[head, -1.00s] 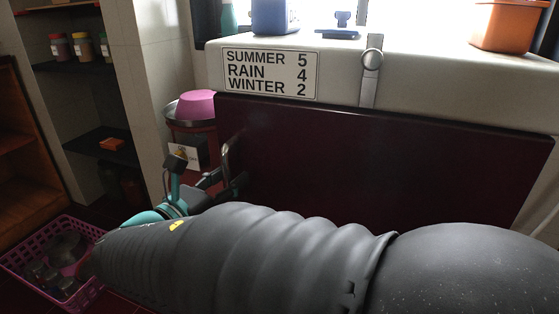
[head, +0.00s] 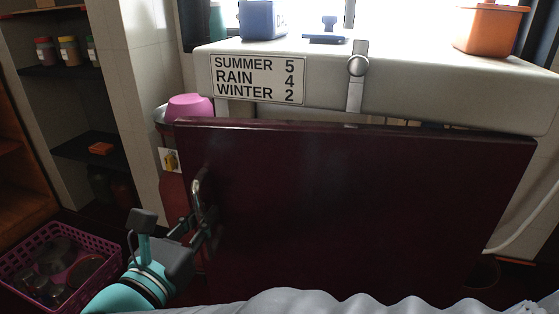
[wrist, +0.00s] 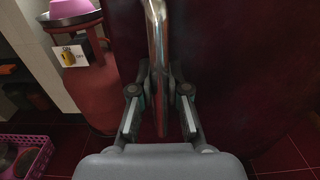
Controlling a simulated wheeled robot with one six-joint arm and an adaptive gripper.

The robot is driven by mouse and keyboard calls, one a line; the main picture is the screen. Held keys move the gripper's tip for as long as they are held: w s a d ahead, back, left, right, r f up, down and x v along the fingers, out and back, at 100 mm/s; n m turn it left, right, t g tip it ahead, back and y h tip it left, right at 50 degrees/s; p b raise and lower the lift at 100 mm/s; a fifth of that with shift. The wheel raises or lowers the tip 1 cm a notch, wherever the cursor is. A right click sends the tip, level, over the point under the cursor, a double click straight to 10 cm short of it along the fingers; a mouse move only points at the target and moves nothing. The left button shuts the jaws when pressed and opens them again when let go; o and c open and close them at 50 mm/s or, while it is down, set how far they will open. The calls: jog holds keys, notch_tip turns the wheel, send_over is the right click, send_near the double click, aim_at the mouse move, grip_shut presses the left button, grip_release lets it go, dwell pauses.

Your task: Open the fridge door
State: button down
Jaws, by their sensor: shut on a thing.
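The fridge door (head: 350,205) is a dark red panel below the pale counter. It stands partly open, its top edge clear of the counter front and a gap showing behind it. Its metal handle (head: 196,190) is near the left edge. My gripper (head: 205,222) is at the handle's lower part. In the wrist view the fingers of my gripper (wrist: 160,92) are shut on the handle (wrist: 158,35), one on each side. The fridge interior is mostly hidden behind the door.
A red cylinder (wrist: 90,90) with a pink bowl (head: 190,106) on top stands just left of the door. A pink basket (head: 50,225) with pans is on the floor at left. The counter (head: 420,95) bears a sign (head: 257,78), a blue container (head: 262,20) and an orange pot (head: 488,28).

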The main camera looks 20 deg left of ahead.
jog(key=s+d+n+y+p, duration=0.1)
jog(key=s+d+n+y, duration=0.1)
jog(key=s, duration=0.5)
jog(key=shift+s+d+y, duration=0.25)
jog(key=shift+d+y, duration=0.3)
jog(key=shift+y, duration=0.05)
jog(key=c, duration=1.1)
grip_release()
jog(key=shift+c, duration=0.2)
notch_tip(320, 180, up, 10)
